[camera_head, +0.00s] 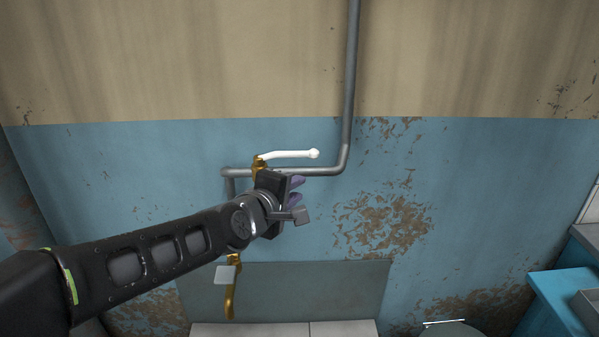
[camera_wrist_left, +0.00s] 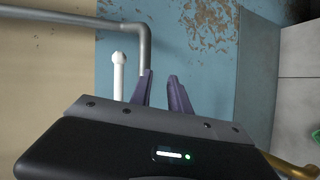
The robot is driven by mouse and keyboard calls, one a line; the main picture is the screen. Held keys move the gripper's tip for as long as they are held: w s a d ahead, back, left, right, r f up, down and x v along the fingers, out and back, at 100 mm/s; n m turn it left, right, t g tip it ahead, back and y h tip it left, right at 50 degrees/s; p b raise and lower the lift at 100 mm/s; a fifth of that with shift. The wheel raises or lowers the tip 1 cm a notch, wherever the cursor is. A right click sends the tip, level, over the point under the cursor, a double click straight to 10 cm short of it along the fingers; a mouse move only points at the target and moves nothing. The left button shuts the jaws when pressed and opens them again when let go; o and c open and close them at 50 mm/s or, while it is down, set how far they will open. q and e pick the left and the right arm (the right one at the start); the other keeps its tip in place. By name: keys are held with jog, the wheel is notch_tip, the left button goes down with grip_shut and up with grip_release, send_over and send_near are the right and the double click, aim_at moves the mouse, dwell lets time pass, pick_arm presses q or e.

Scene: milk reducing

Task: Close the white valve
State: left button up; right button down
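The white valve handle (camera_head: 290,154) sticks out to the right from a brass valve body (camera_head: 259,163) on the grey pipe, roughly level with the pipe's horizontal run. It also shows in the left wrist view (camera_wrist_left: 119,75), left of the fingers. My left gripper (camera_head: 297,190) is just below the handle in the head view, with its purple fingers pointing right. In the left wrist view its two fingers (camera_wrist_left: 162,90) stand apart with a gap between them and nothing held. The handle is outside the gap; I cannot tell if a finger touches it. My right gripper is not in view.
The grey pipe (camera_head: 350,75) runs down the wall and bends left behind the valve. A second brass piece (camera_head: 231,290) with a pale plate hangs below my left forearm. A blue counter (camera_head: 560,290) stands at the right. The wall right of the gripper is clear.

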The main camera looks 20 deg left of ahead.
aim_at(295, 156)
pick_arm(q)
notch_tip(295, 156, up, 6)
jog(key=s+a+n+t, duration=0.1)
jog(key=s+n, duration=0.1)
jog(key=shift+s+a+r+t+y+b, duration=0.15)
jog(key=shift+a+r+t+y+b, duration=0.1)
jog(key=shift+t+y+b, duration=0.15)
jog(key=shift+w+a+f+p, duration=0.1)
jog(key=shift+w+f+p, duration=0.15)
jog(key=shift+w, duration=1.05)
jog(key=shift+w+a+f+p, duration=0.1)
jog(key=shift+w+f+p, duration=0.15)
jog(key=shift+w, duration=1)
jog(key=shift+w+f+p, duration=0.25)
jog(key=shift+w, duration=1.05)
jog(key=shift+c, duration=0.5)
grip_shut()
